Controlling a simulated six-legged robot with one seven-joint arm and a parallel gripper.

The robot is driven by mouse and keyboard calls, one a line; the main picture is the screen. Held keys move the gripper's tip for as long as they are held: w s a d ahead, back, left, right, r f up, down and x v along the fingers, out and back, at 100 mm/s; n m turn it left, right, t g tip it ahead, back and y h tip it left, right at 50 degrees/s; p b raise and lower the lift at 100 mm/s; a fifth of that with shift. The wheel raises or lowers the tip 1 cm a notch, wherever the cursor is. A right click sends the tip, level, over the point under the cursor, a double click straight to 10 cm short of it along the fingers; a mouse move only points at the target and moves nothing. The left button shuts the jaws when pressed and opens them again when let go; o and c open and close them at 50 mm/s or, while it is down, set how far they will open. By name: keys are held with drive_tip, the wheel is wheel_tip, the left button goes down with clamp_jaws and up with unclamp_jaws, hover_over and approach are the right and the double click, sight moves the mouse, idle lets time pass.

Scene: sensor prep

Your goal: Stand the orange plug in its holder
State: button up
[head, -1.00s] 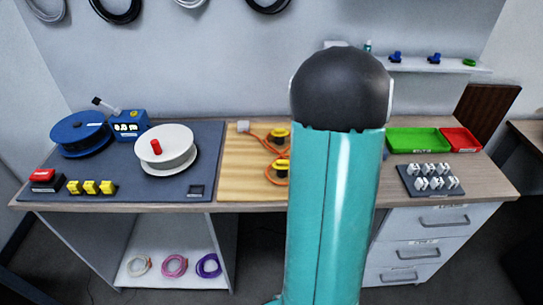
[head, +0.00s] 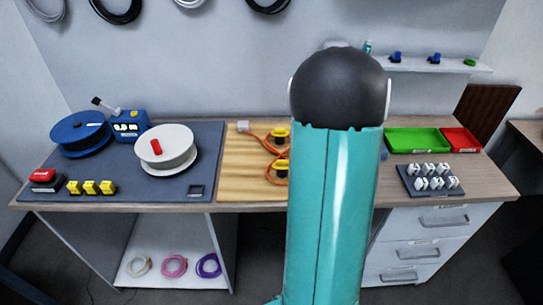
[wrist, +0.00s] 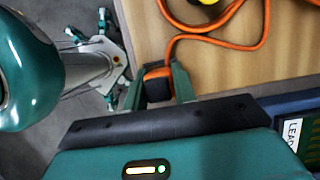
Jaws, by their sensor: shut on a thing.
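The orange plug (wrist: 157,86), orange with a dark body, sits between the two fingers of my gripper (wrist: 160,84) in the wrist view. My gripper is shut on it, over the front edge of the wooden board. An orange cable (wrist: 214,40) runs from near the plug across the board. In the head view my own arm hides the gripper and the plug, but part of the orange cable (head: 262,143) shows.
The wooden board (head: 235,170) carries yellow-and-black pieces (head: 281,166) and a white connector (head: 242,126). Left is a grey mat (head: 130,190) with a white spool (head: 178,150). Right are a green tray (head: 415,151), a red tray (head: 461,148) and a rack of white pieces (head: 432,178).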

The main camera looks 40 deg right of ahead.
drive_tip(key=shift+f, duration=0.35)
drive_tip(key=o, duration=0.9)
drive_tip(key=shift+o, duration=0.8)
drive_tip(key=shift+r, duration=4.05)
drive_tip(key=w+a+r+n, duration=0.2)
drive_tip(key=a+n, duration=0.1)
drive_tip(key=a, duration=0.2)
drive_tip(key=w+a+r+n, duration=0.1)
drive_tip(key=a+r+n, duration=0.25)
drive_tip(key=a, duration=0.25)
drive_tip(key=s+a+r+n+t+h, duration=0.1)
drive_tip(key=s+a+r+n, duration=0.1)
drive_tip(key=a+n, duration=0.4)
drive_tip(key=s+a+r+n+t+h, duration=0.1)
drive_tip(key=s+a+n, duration=0.1)
drive_tip(key=a+n, duration=0.5)
drive_tip(key=s+a+r+n+h, duration=0.1)
drive_tip(key=a+r+n, duration=0.1)
drive_tip(key=a+n, duration=0.4)
drive_tip(key=a, duration=0.4)
drive_tip(key=shift+s+r+t+h, duration=0.3)
drive_tip(key=shift+s+t, duration=0.1)
